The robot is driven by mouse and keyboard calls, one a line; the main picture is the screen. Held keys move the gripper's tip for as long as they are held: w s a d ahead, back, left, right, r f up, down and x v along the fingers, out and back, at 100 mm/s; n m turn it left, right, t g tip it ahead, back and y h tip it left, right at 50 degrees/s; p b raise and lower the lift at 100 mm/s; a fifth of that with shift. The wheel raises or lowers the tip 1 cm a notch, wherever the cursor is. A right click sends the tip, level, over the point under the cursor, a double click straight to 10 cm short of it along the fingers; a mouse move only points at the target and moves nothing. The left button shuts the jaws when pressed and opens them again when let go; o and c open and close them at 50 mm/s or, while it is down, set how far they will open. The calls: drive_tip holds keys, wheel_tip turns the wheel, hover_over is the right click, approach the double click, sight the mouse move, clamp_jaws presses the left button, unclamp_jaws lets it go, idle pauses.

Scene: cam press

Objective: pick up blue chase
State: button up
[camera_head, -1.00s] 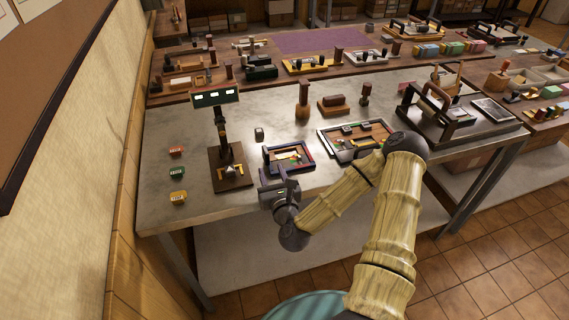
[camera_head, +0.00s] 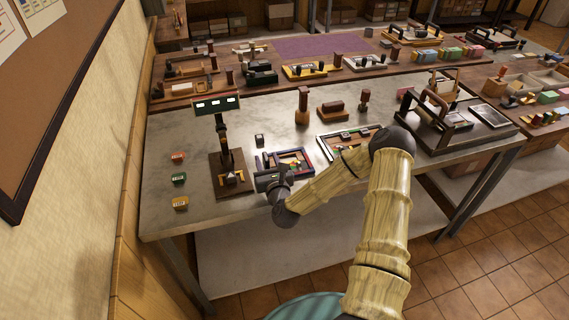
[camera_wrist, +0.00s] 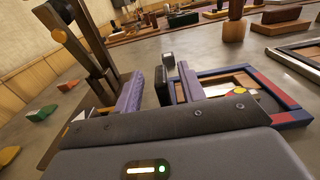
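The blue chase (camera_head: 297,155) is a small frame with dark blue and red sides. It lies flat on the grey table and holds a wooden piece and small coloured parts. My gripper (camera_head: 268,171) is at its near left side, hiding part of it. In the wrist view the chase (camera_wrist: 286,115) is just right of the right finger. My gripper (camera_wrist: 160,90) is open there, its purple pads apart. A dark upright piece (camera_wrist: 162,88) shows between the pads; I cannot tell whether it belongs to the chase. I cannot tell whether a finger touches the chase.
A stand with a display (camera_head: 216,104) rises on a brown base just left of my gripper. A small dark block (camera_head: 260,140) stands behind. A larger pale-edged frame (camera_head: 326,150) lies to the right, partly behind my arm.

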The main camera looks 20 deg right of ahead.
sight(264, 152)
drive_tip(key=w+p, duration=0.1)
drive_tip(key=w, duration=0.3)
drive_tip(key=shift+f, duration=0.1)
idle(0.3)
clamp_jaws()
